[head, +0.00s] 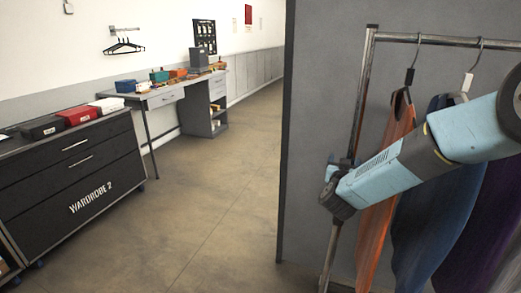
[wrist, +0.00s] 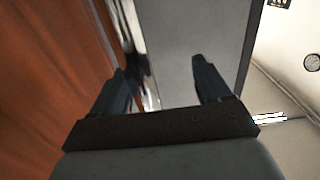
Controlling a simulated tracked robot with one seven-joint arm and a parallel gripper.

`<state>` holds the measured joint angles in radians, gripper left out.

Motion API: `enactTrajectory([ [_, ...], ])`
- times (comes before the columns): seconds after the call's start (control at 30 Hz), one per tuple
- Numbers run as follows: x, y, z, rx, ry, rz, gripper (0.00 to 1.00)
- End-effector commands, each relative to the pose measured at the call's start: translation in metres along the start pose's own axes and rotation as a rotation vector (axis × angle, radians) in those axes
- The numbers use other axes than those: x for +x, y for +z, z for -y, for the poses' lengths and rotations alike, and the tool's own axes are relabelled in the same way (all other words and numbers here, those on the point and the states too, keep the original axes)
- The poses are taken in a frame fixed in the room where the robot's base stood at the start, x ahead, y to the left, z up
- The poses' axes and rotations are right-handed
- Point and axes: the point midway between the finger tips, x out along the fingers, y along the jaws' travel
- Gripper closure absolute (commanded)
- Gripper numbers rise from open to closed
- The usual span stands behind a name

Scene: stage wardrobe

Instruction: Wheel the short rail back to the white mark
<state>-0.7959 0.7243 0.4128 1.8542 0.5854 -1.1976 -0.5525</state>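The short rail (head: 363,90) stands at the right of the head view, a chrome frame with garments on hangers. Its near upright post runs down past my gripper (head: 340,168), which is at about mid-height of the post. In the wrist view my gripper (wrist: 162,75) has its two dark fingers spread wide. The chrome post (wrist: 139,45) shows close by the left finger, partly hidden by it; I cannot tell whether they touch. An orange garment (wrist: 45,80) fills the left of that view. The rail's wheels and the white mark are not in view.
A grey partition (head: 325,110) stands right behind the rail. A dark drawer cabinet (head: 75,185) labelled WARDROBE 2 and a grey worktable (head: 165,97) line the left wall. The concrete floor (head: 205,185) between them and the partition is clear.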

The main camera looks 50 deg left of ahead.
Motion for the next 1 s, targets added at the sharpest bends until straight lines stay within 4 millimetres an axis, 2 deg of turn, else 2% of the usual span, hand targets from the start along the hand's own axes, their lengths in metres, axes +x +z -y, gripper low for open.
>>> enactTrajectory([
  [1.0, -0.001, 0.0, 0.068, 0.001, -0.004, 0.001, 0.28],
])
